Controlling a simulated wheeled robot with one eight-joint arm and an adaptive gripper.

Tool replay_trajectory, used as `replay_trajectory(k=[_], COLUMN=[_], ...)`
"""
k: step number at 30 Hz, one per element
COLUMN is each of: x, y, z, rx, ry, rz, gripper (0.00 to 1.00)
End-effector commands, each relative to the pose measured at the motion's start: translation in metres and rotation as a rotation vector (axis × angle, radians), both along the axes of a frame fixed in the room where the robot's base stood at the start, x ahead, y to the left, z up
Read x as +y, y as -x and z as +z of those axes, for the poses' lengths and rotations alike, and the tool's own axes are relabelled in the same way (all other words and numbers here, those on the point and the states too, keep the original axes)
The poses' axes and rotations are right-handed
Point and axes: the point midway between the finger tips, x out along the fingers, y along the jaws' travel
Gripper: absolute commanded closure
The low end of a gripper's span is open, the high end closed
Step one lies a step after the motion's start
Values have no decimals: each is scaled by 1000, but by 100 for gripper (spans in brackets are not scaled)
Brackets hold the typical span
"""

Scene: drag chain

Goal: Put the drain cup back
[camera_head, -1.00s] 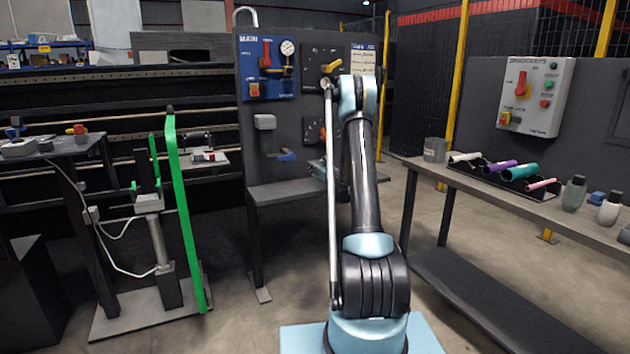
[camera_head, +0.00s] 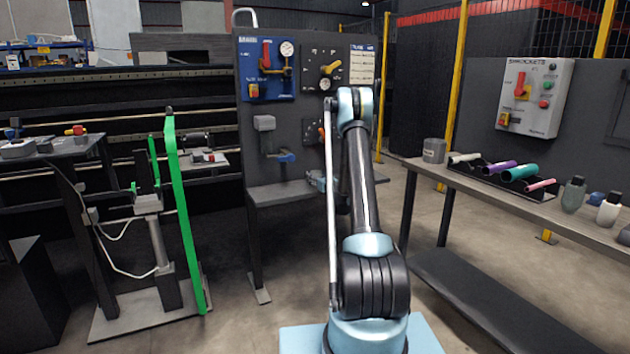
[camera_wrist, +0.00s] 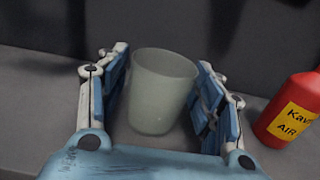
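The drain cup, a pale grey-green translucent cup (camera_wrist: 162,95), stands upright on a dark grey surface in the wrist view. My gripper (camera_wrist: 164,76) has one blue-padded finger on each side of it. The fingers are spread, with narrow gaps seeming to show beside the cup's tapering wall; contact at the rim is hard to tell. In the head view, part of my gripper (camera_head: 316,181) shows just above the shelf of the dark panel stand, mostly behind my arm. The cup is hidden there.
A red bottle (camera_wrist: 290,108) with a yellow label stands right of my gripper. The dark panel (camera_head: 265,130) rises behind the shelf (camera_head: 275,193), carrying valves and a blue-handled fitting (camera_head: 286,157). A bench (camera_head: 500,190) with coloured tubes and bottles stands at right.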

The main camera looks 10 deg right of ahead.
Motion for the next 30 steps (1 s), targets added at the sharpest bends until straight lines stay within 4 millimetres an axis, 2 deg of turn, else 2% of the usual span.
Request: replay_trajectory(k=[11, 14, 30], x=[1, -2, -30], y=[0, 7, 95], z=[2, 2, 3], rx=[0, 0, 0], ry=[0, 0, 0], rz=[1, 0, -1], gripper=[32, 32, 32])
